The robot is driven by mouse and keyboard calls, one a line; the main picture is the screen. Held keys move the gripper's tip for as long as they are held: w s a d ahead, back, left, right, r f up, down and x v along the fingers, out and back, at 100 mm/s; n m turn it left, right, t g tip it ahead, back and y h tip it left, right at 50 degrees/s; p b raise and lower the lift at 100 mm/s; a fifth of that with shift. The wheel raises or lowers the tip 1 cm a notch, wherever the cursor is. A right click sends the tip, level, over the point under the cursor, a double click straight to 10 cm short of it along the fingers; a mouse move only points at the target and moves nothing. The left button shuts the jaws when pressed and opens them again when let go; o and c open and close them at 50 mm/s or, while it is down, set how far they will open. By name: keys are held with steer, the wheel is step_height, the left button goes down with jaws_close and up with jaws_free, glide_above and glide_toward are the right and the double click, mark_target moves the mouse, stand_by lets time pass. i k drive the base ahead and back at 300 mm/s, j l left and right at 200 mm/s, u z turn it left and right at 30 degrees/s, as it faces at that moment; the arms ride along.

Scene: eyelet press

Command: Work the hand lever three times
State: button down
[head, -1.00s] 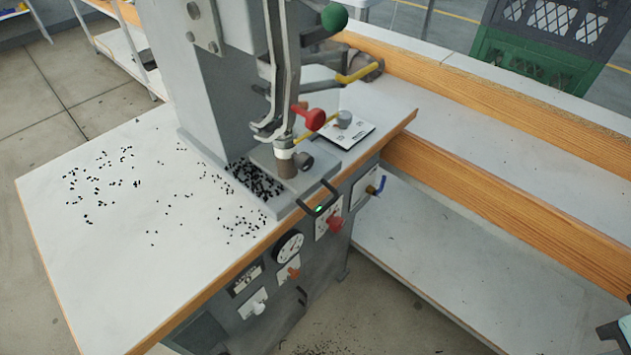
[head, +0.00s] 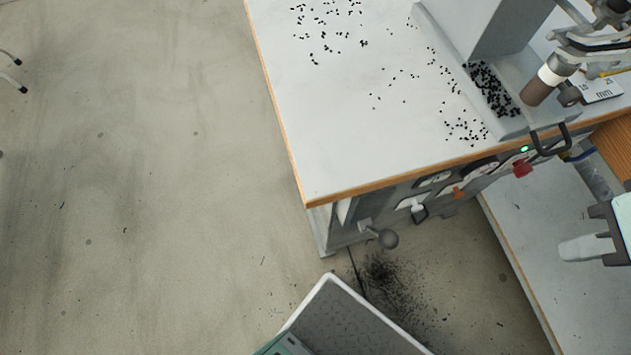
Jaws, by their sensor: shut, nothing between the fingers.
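The eyelet press stands on the white bench at the upper right, with its grey column (head: 497,28) cut by the top edge. Its ram (head: 541,84) has a white band and brown lower end. Metal linkage arms (head: 590,42) above it are only partly in view. A lever with a grey ball knob (head: 388,238) sticks out low on the cabinet front. Which of these is the hand lever is not clear. My gripper (head: 567,249) is at the right edge, partly cut off. Its pale fingers look shut and empty, apart from the press and the knob.
Black eyelets lie scattered on the bench top (head: 340,110) and heaped by the press. A black loop handle (head: 550,140), red knob (head: 522,168) and other controls line the cabinet front. Dark debris (head: 385,280) lies on the floor. Open floor (head: 150,180) is at left.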

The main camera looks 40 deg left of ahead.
mark_target(388, 239)
steer(key=j+u, duration=0.1)
steer(key=u, duration=0.35)
steer(key=j+u, duration=0.1)
steer(key=u, duration=0.3)
steer(key=k+j+z, duration=0.15)
steer(key=j+z, duration=0.15)
steer(key=z, duration=0.15)
steer(key=k+j+z, duration=0.2)
steer(key=z, duration=0.25)
steer(key=k+j+z, duration=0.2)
steer(key=z, duration=0.2)
